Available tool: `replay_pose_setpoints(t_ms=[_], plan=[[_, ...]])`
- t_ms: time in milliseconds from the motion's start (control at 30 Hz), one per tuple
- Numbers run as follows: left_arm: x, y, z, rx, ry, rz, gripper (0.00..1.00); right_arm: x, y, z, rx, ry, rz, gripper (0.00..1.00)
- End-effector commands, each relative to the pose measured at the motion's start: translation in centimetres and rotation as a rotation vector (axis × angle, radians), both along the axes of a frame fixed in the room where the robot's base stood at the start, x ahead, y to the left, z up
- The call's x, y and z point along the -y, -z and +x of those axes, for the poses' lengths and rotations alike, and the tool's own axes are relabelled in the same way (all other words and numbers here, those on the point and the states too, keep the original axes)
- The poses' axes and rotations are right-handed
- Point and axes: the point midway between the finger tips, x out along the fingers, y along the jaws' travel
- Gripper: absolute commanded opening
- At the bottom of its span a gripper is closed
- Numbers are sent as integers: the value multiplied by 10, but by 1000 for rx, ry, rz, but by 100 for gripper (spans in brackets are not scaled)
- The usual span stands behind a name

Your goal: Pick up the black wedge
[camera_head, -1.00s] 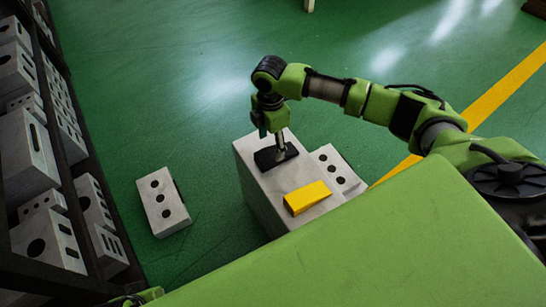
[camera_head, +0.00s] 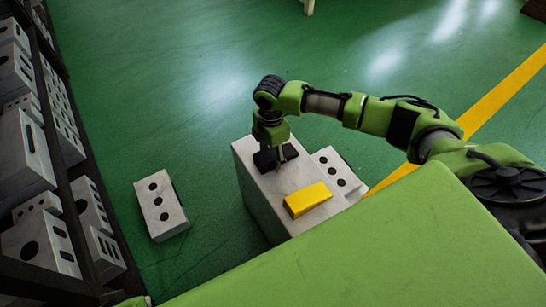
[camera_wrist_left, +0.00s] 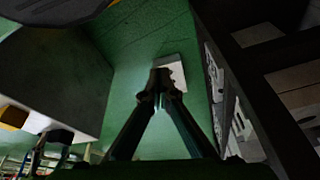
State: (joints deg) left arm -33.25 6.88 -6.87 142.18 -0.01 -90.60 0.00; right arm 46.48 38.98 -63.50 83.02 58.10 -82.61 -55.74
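The black wedge (camera_head: 265,160) lies on top of the large grey block (camera_head: 258,192) in the head view, near its far end. My right gripper (camera_head: 278,152) points down right at the wedge and partly covers it. I cannot tell whether its fingers are open, or whether they touch the wedge. A yellow wedge (camera_head: 308,199) lies on the same block, nearer to me. My left gripper (camera_wrist_left: 160,82) shows in the left wrist view with its fingertips together and nothing visible between them.
A grey block with holes (camera_head: 161,205) lies on the green floor to the left. Another holed block (camera_head: 338,172) is just right of the large block. A shelf with several grey blocks (camera_head: 35,240) runs along the left edge. The floor beyond is mostly clear.

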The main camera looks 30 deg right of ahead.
Motion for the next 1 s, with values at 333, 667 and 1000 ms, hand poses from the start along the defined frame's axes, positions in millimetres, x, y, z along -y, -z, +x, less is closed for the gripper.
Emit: replay_pose_setpoints(t_ms=[333, 667, 1000], plan=[[0, 0, 0, 0, 0, 0, 0, 0, -1, 0, 1, 0, 0, 11], [0, 1, 2, 3, 0, 0, 0, 0, -8, 1, 1, 0, 0, 11], [3, 61, 14, -37, 5, 1, 0, -9, -49, -8, 2, -3, 3, 11]])
